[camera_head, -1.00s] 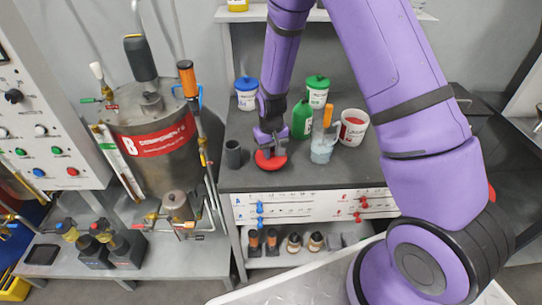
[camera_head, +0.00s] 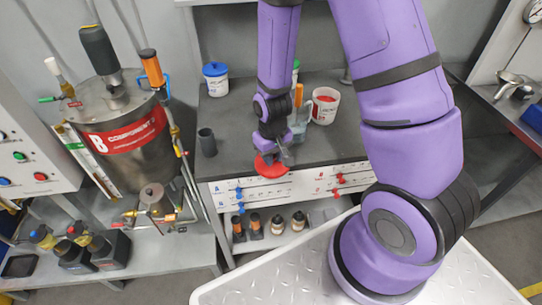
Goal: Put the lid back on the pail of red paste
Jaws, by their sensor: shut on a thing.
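The pail of red paste (camera_head: 325,107) is a white tub standing open on the dark bench, right of my gripper, with red showing at its mouth. The red lid (camera_head: 264,170) is a round disc held at my gripper (camera_head: 272,157). The gripper is shut on the lid, near the front edge of the bench and left of the pail. The fingertips are small here and partly hidden. I cannot tell how high the lid is above the bench top.
A blue-lidded white pail (camera_head: 215,82) stands at the back left of the bench (camera_head: 235,115). A dark cup (camera_head: 207,143) stands left of the gripper. A clear beaker (camera_head: 300,124) stands between the gripper and the pail, partly hidden. A steel tank (camera_head: 122,130) is at left.

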